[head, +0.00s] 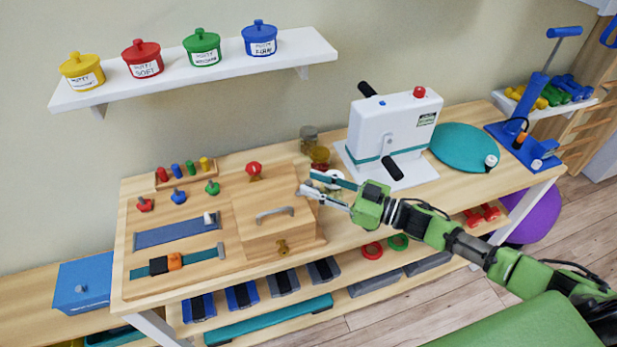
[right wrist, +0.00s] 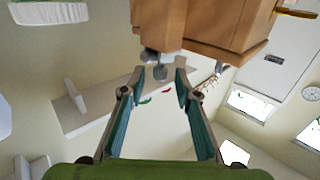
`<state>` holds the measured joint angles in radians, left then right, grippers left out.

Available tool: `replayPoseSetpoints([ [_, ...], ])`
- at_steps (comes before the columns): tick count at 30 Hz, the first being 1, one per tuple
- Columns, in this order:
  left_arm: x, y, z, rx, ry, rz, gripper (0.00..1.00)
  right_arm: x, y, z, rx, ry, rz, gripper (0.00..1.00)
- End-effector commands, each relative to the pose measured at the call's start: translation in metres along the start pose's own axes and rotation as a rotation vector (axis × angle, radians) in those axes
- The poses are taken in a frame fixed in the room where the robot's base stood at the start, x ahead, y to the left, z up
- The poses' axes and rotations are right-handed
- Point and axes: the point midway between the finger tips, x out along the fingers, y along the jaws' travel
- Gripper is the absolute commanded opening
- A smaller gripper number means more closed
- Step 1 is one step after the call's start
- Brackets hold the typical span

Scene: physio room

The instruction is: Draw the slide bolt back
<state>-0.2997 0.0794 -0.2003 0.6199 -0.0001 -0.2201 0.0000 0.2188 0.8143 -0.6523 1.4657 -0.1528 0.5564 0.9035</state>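A wooden activity board (head: 222,272) on the bench carries a wooden box (head: 262,238) with a grey handle (head: 275,213). A grey metal piece, apparently the slide bolt (head: 304,191), is at the box's right side, partly hidden by my right gripper. My right gripper (head: 316,186) is open, its fingertips close to that piece. In the right wrist view the open fingers (right wrist: 160,82) point up towards the wooden body (right wrist: 195,22), and a grey metal knob (right wrist: 150,84) is between or just beyond the tips. Contact cannot be told. My left gripper is not in view.
A white machine (head: 390,125) with black handles stands right of the box, beside a teal disc (head: 463,147). Jars (head: 319,155) stand behind my gripper. Pegs, straps and a red knob (head: 254,169) sit on the board. A shelf (head: 200,75) with several pots hangs above.

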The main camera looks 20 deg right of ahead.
Motion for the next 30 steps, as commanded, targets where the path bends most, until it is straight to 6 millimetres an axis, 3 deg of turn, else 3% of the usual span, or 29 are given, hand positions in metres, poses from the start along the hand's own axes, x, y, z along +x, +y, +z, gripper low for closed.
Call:
replayPoseSetpoints([
  [6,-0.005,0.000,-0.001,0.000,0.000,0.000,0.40,0.020,0.000,0.000,0.002,0.000,0.000,0.30],
  [15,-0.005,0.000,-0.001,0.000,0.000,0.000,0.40,0.022,0.000,0.001,0.001,-0.001,0.000,0.30],
  [19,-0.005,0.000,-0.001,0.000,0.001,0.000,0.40,0.022,0.000,0.001,0.001,-0.001,0.000,0.00],
  [26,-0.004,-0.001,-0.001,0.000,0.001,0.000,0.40,0.019,0.003,0.001,0.000,-0.001,0.001,0.00],
  [30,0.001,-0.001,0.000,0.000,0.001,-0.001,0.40,0.006,0.017,0.003,-0.003,-0.003,0.002,0.00],
])
